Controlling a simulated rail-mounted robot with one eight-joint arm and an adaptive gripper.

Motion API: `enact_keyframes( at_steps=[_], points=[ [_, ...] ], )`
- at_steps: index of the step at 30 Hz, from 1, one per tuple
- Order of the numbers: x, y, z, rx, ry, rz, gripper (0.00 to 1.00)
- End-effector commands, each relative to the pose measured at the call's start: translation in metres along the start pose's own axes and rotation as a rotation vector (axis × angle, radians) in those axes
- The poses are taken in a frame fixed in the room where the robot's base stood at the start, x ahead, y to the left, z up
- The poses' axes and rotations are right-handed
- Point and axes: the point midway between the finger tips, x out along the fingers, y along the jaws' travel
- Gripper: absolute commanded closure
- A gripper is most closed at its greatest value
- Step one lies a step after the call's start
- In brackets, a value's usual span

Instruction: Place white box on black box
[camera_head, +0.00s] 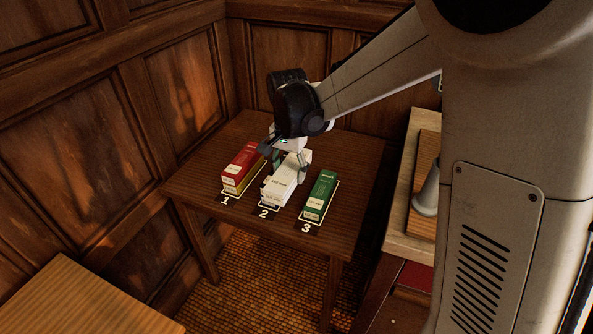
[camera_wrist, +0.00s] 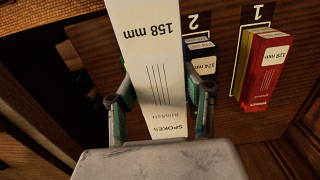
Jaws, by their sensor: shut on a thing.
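The white box (camera_head: 279,189), marked "158 mm" and "SPOKES", is between the two fingers of my gripper (camera_head: 289,163). In the wrist view the fingers (camera_wrist: 160,100) close on its long sides, and the white box (camera_wrist: 150,45) fills the middle of the picture. A dark box (camera_wrist: 201,62) with a "174 mm" label, seemingly the black box, shows partly beside and beyond the white box at slot 2. The white box hides most of it. In the head view the white box is over slot 2; I cannot tell whether it touches the box under it.
A red box (camera_head: 242,159) with yellow below it stands at slot 1, left of the white box. A green box (camera_head: 321,192) lies at slot 3, close on the right. The dark wooden table (camera_head: 190,184) has free room around the slots. Panelled walls stand behind.

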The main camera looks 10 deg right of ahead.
Motion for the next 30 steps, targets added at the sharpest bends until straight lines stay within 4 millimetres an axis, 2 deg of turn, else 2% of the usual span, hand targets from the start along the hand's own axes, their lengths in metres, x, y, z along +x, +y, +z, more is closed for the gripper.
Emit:
enact_keyframes(
  at_steps=[6, 9, 12, 17, 30],
  points=[
    [-0.028, -0.065, 0.004, -0.013, 0.000, 0.000, 0.92],
    [-0.035, -0.089, 0.007, -0.015, 0.000, 0.000, 0.92],
    [-0.039, -0.105, 0.009, -0.016, 0.000, 0.000, 0.92],
    [-0.032, -0.109, -0.004, -0.013, 0.000, 0.000, 0.92],
    [0.019, -0.084, -0.084, -0.012, 0.000, 0.000, 0.92]
  ],
)
